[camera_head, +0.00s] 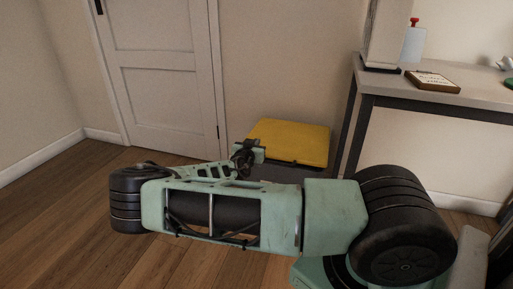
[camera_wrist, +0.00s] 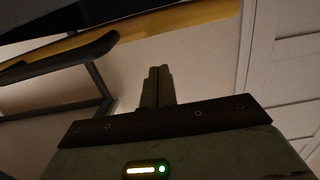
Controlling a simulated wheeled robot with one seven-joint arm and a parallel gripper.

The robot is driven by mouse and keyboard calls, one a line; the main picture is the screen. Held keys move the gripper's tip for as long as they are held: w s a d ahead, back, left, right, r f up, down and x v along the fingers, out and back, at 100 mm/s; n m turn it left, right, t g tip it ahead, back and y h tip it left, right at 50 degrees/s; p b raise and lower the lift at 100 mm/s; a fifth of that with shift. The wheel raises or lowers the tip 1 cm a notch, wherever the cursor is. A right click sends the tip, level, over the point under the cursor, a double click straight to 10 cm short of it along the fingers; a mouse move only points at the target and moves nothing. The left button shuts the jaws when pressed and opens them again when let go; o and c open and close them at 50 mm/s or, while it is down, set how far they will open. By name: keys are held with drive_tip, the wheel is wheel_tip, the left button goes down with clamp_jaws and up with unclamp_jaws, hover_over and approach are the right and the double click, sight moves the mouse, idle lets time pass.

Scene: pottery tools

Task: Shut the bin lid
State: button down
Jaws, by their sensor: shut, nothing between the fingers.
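The bin is a grey box (camera_head: 292,174) on the floor against the wall, with a yellow lid (camera_head: 292,141) on top. The lid lies low over the box, with a dark band below its front edge. I cannot tell whether it is fully down. In the wrist view the yellow lid (camera_wrist: 130,32) shows as a strip along the top, beside a dark surface. My gripper (camera_head: 247,152) is at the lid's left front corner, partly hidden by my arm. In the wrist view its fingers (camera_wrist: 158,86) are together and empty. My arm hides the lower front of the bin.
A table (camera_head: 450,98) with dark legs stands just right of the bin, bearing a small framed sign (camera_head: 432,81) and a bottle (camera_head: 413,45). A white door (camera_head: 160,75) is at the back left. The wooden floor (camera_head: 70,190) at left is clear.

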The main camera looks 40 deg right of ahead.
wheel_tip(320, 180, down, 8)
drive_tip(key=b, duration=0.8)
drive_tip(key=shift+s+a, duration=0.3)
drive_tip(key=shift+a, duration=0.15)
wheel_tip(320, 180, up, 5)
drive_tip(key=p, duration=0.3)
drive_tip(key=s+a+f+p, duration=0.2)
drive_tip(key=s+a, duration=0.2)
drive_tip(key=a, duration=0.4)
drive_tip(key=shift+f+t+h, duration=0.25)
drive_tip(key=shift+t+h, duration=0.15)
drive_tip(key=shift+a, duration=0.1)
